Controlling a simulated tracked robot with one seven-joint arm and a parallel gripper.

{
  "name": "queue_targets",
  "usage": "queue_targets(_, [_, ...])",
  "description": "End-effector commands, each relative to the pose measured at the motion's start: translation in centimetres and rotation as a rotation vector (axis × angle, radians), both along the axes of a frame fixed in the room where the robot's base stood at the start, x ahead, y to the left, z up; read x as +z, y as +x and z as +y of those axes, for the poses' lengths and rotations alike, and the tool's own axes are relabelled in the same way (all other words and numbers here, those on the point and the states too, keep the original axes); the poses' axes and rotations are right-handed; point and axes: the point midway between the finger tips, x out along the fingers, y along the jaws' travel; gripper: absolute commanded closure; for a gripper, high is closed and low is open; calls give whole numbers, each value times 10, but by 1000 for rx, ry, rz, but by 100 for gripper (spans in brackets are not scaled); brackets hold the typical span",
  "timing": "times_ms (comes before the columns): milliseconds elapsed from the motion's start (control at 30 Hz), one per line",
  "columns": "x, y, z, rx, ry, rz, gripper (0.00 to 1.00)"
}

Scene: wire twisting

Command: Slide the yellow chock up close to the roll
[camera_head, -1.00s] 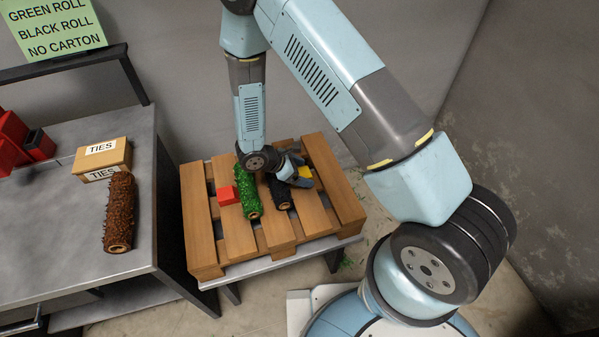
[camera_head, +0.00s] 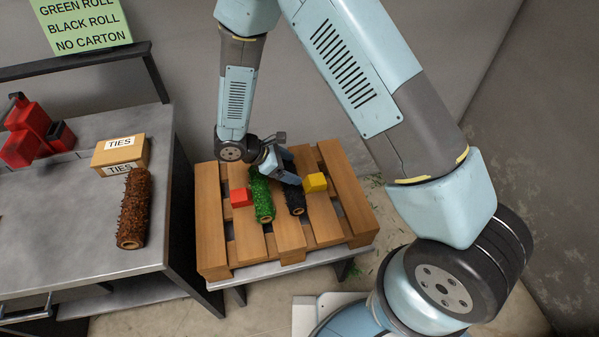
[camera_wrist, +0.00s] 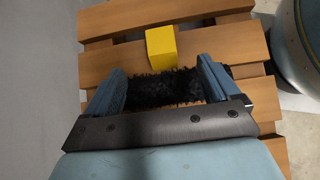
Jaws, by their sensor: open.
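The yellow chock (camera_head: 316,182) sits on the pallet just right of the black roll (camera_head: 295,199). In the wrist view the chock (camera_wrist: 161,47) stands beyond the far side of the black roll (camera_wrist: 165,88), very near it; I cannot tell if they touch. My gripper (camera_head: 285,166) is open above the black roll and hides part of its back end. In the wrist view my gripper's fingers (camera_wrist: 160,68) are spread, with the roll showing between them and the chock past their tips. The gripper holds nothing.
A green roll (camera_head: 261,196) lies left of the black roll, with a red chock (camera_head: 240,197) at its left. The wooden pallet (camera_head: 213,230) has gaps between slats. On the grey bench (camera_head: 60,225) are a brown roll (camera_head: 134,210), a TIES carton (camera_head: 119,154) and a red tool (camera_head: 30,135).

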Motion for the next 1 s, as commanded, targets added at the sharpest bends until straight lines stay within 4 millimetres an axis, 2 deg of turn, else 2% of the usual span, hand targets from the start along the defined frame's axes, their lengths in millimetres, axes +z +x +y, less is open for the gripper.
queue_targets(200, [12,-3,10,0,0,-3,11])
queue_targets(800, [15,-3,10,-4,0,-4,11])
queue_targets(900, [24,2,6,-29,12,-17,11])
queue_targets(1000, [45,9,-3,-83,40,-44,11])
